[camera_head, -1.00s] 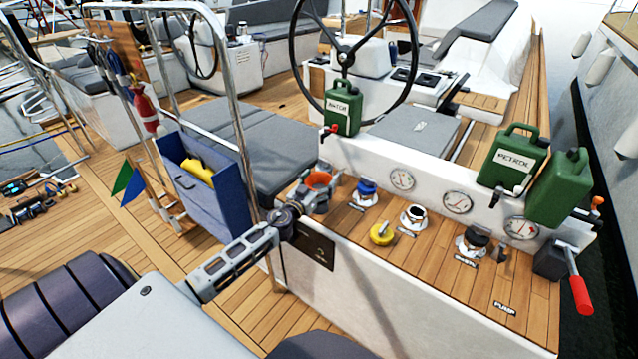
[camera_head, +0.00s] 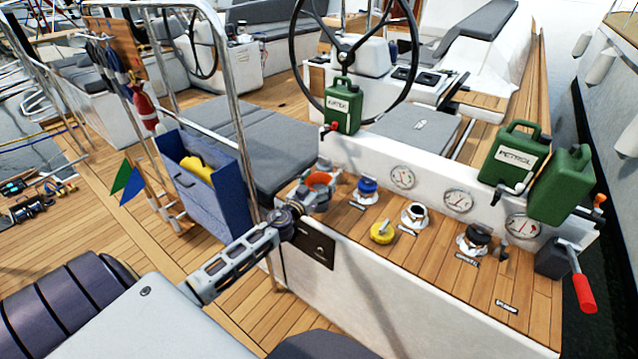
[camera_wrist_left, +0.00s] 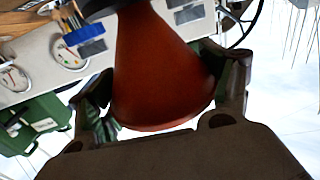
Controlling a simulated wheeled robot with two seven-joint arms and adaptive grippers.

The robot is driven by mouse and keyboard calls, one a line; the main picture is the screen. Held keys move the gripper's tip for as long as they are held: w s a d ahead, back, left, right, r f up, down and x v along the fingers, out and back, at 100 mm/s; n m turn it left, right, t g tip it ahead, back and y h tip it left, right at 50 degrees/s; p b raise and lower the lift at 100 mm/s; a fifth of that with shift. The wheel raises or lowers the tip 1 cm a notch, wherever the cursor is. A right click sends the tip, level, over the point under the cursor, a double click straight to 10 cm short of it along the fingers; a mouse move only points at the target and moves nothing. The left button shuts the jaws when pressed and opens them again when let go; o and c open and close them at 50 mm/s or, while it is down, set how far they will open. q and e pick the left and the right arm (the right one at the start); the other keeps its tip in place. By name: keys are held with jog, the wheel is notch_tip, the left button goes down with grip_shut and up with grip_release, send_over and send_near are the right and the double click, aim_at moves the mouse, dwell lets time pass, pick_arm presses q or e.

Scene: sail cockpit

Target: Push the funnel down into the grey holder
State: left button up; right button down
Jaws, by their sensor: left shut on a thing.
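The orange-red funnel (camera_head: 320,180) is at the left end of the wooden counter, largely covered by my left gripper (camera_head: 318,190). In the left wrist view the funnel (camera_wrist_left: 160,70) fills the middle, its wide end towards the gripper body. My left gripper (camera_wrist_left: 165,90) is shut on the funnel, with one finger on each side. A dark rounded thing (camera_wrist_left: 100,7) is at the funnel's far, narrow end at the top edge. I cannot tell whether it is the grey holder, nor how deep the funnel sits. My right gripper is not in view.
On the counter (camera_head: 400,265) are a blue cap (camera_head: 367,190), a yellow cap (camera_head: 382,233), a white-collared filler (camera_head: 414,215) and a black filler (camera_head: 474,240). Gauges (camera_head: 458,202) and green canisters (camera_head: 512,157) line the back. A steel rail (camera_head: 240,120) stands left of the gripper.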

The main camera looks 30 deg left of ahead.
pick_arm(q)
jog(key=shift+f, duration=0.1)
jog(key=o, duration=0.9)
jog(key=shift+c, duration=0.2)
jog(key=s+b, duration=0.1)
jog(key=s, duration=1)
jog(key=shift+d, duration=0.3)
dwell(0.4)
dwell(0.6)
